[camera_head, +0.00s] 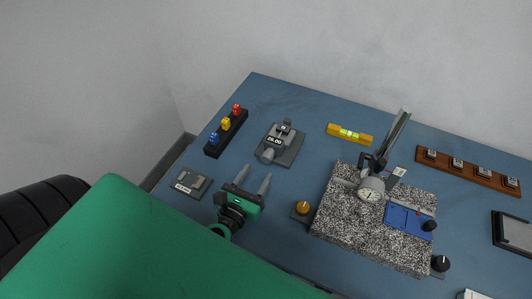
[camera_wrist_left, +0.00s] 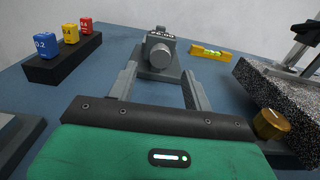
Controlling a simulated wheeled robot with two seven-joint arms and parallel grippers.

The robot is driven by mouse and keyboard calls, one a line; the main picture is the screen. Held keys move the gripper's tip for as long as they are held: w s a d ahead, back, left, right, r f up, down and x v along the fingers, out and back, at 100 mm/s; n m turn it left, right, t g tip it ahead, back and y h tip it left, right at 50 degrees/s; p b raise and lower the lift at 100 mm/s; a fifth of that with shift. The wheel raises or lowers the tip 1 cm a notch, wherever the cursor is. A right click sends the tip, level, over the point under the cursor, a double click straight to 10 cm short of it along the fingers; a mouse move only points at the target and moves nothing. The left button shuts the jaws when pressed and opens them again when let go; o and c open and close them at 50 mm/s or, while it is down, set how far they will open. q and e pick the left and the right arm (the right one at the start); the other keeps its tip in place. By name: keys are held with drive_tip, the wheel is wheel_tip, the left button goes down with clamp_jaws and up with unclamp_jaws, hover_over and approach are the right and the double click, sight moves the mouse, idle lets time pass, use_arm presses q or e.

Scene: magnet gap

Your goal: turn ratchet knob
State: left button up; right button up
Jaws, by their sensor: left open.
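In the left wrist view the knob (camera_wrist_left: 160,50) faces me, straight ahead between the fingertips in the picture. I take it as the ratchet knob. My left gripper (camera_head: 258,171) is open and empty, its two fingers pointing towards the knob from the near side, apparently short of it. It also shows in the left wrist view (camera_wrist_left: 159,71). My right gripper is not in view.
A black rack (camera_head: 222,138) with blue, yellow and red blocks stands left of the device. A yellow level (camera_head: 349,134) is behind right. A brass knob (camera_head: 302,208) and a speckled granite plate (camera_head: 345,228) with a dial gauge (camera_head: 371,190) stand right.

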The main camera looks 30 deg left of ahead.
sight(265, 160)
use_arm(q)
drive_tip(key=shift+w+a+p, duration=0.2)
drive_tip(key=shift+w+p, duration=0.8)
drive_tip(key=shift+w, duration=2.5)
drive_tip(key=shift+c, duration=0.4)
drive_tip(key=c, duration=0.9)
